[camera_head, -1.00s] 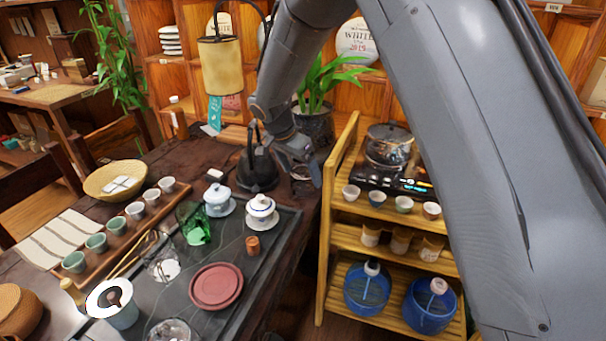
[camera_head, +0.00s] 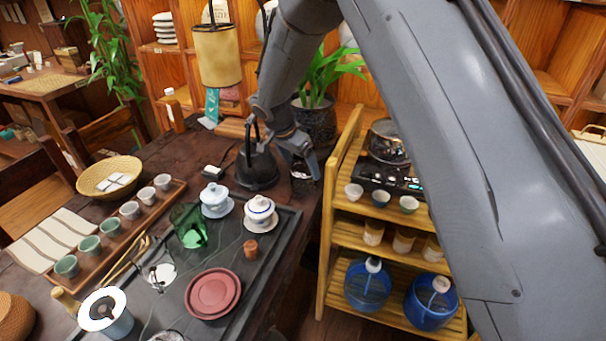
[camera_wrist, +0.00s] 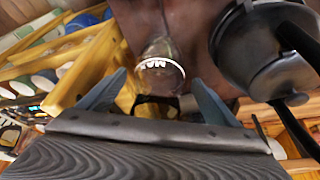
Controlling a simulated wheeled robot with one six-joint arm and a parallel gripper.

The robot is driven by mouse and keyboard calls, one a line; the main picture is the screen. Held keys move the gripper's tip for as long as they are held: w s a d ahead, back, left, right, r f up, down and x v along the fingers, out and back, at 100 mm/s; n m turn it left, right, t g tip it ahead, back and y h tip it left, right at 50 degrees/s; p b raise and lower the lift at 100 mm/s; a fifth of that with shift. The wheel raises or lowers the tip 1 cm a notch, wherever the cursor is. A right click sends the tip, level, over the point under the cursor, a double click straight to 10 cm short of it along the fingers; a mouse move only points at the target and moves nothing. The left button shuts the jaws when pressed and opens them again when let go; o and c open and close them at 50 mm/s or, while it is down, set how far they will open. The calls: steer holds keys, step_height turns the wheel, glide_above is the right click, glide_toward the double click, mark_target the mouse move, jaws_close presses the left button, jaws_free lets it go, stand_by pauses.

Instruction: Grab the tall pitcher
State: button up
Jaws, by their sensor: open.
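A clear glass vessel (camera_wrist: 160,72), likely the tall pitcher, stands on the dark table beyond my fingertips in the wrist view, roughly between them. It has white marks around its rim. In the head view my gripper (camera_head: 306,158) hides most of it, to the right of the black kettle (camera_head: 257,168). My gripper is open and empty in the wrist view (camera_wrist: 158,88), with one finger on each side. I cannot tell whether the fingers reach around the glass. The kettle (camera_wrist: 270,50) is close on the right.
A wooden shelf (camera_head: 338,190) with cups and blue jars stands just right of the table. A dark tea tray (camera_head: 262,275) holds lidded bowls, a green glass pitcher (camera_head: 190,226), another glass vessel (camera_head: 158,270) and a red dish (camera_head: 213,292). A potted plant (camera_head: 318,120) stands behind.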

steer(key=shift+p+x, duration=0.85)
steer(key=shift+x, duration=1.4)
steer(key=shift+s, duration=0.1)
steer(key=c, duration=1.4)
